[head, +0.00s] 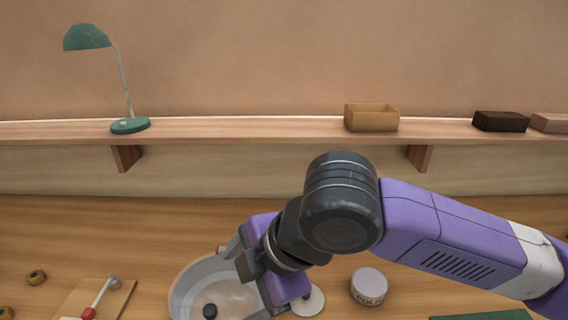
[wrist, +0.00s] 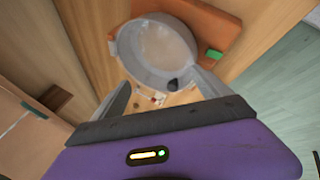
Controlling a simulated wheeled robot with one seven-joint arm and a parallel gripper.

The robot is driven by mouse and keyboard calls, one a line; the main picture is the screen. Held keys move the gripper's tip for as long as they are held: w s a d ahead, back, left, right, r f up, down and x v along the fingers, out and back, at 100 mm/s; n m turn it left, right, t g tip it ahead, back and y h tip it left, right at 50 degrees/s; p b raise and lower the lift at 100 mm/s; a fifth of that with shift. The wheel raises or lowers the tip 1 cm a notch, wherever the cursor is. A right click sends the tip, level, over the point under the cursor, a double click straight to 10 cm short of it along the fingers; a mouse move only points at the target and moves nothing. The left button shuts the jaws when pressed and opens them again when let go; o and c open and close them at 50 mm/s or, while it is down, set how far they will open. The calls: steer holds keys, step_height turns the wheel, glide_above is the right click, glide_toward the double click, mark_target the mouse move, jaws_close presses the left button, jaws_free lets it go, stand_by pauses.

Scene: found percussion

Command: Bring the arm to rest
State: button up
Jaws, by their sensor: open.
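My arm reaches in from the right in the head view, bent at its dark joint. My gripper (head: 236,286) points down and left over a large pale, see-through bowl (head: 181,286) and hides part of it. The bowl also shows beyond the fingertips there (wrist: 125,45). A small dark knob-like thing (head: 210,311) appears at the bowl. I cannot tell whether the fingers touch the bowl.
A red-ended mallet (head: 99,298) lies on a board (head: 118,300) at left. A labelled tin (head: 369,287) and pale disc (head: 312,302) stand right of the bowl. The shelf (head: 240,131) behind carries a green lamp (head: 130,125), a wooden box (head: 371,120) and blocks (head: 500,121).

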steer(key=a+r+m+t+y, duration=0.2)
steer(key=a+r+y, duration=0.3)
steer(key=a+r, duration=0.25)
steer(key=w+d+r+m+t+y, duration=0.2)
steer(key=d+r+m+t+y, duration=0.2)
steer(key=r+m+t+y, duration=0.65)
steer(key=s+d+f+m+t+h, duration=0.1)
steer(key=d+f+m+t+h, duration=0.25)
steer(key=d+m+h, duration=0.35)
steer(key=s+d+f+m+t+h, duration=0.1)
steer(key=d+f+m+t+h, duration=0.25)
steer(key=d+m+h, duration=0.45)
steer(key=s+d+f+h, duration=0.6)
steer(key=s+d+f, duration=0.2)
steer(key=d+f, duration=0.1)
steer(key=s+d+f+n+g, duration=0.1)
steer(key=s+d+f+g, duration=0.1)
steer(key=s+f+g, duration=0.2)
steer(key=s+d+f+n+g, duration=0.2)
steer(key=s+f, duration=0.9)
steer(key=s, duration=0.7)
steer(key=shift+s+d+f+g, duration=0.25)
steer(key=shift+s+d+g, duration=0.1)
steer(key=shift+d+g, duration=0.5)
